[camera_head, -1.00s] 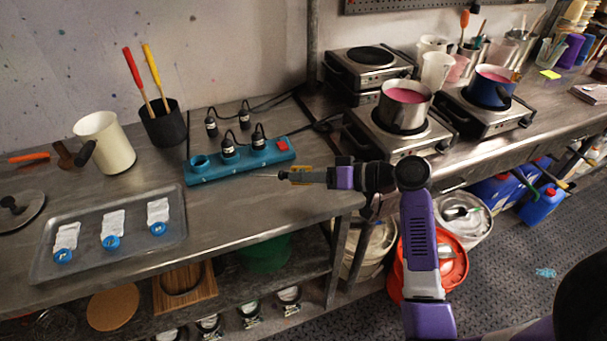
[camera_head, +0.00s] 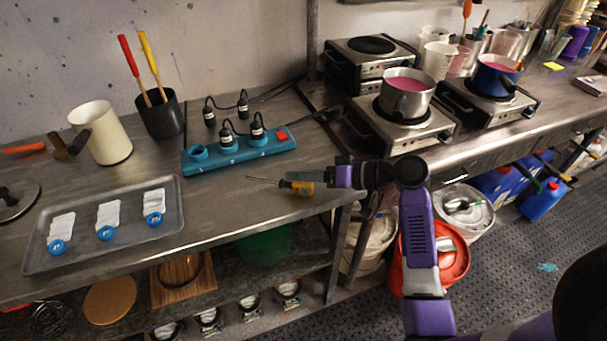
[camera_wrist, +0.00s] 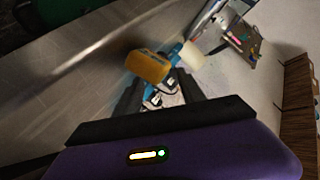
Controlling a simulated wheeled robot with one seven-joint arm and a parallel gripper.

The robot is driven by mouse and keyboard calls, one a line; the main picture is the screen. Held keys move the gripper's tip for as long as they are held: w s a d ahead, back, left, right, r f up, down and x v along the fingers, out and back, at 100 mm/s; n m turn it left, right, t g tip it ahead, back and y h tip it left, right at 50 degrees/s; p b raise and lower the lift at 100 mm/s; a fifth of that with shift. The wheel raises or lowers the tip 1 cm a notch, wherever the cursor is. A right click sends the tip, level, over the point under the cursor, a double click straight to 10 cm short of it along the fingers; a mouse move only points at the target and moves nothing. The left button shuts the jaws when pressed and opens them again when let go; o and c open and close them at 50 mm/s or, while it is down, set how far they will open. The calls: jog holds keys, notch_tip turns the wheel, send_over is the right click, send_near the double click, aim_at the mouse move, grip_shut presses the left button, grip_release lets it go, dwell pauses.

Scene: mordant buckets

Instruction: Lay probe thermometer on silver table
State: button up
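The probe thermometer (camera_head: 299,188) has a yellow-orange body and a thin metal probe pointing left. In the head view it appears to rest on the silver table (camera_head: 225,212) near its front right edge, just below my fingertips. My gripper (camera_head: 305,176) reaches in from the right. In the wrist view the thermometer's orange body (camera_wrist: 148,67) shows just beyond my fingertips (camera_wrist: 158,88). The dark fingers stand apart there, and the body does not look clamped between them.
A teal power strip (camera_head: 238,152) with black plugs lies behind the thermometer. A metal tray (camera_head: 170,222) with white packets is at left. A hot plate (camera_head: 405,134) with a pot (camera_head: 406,97) stands to the right. The table is bare between tray and thermometer.

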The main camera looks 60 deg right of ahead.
jog(key=shift+b+v, duration=0.35)
jog(key=shift+v, duration=3.55)
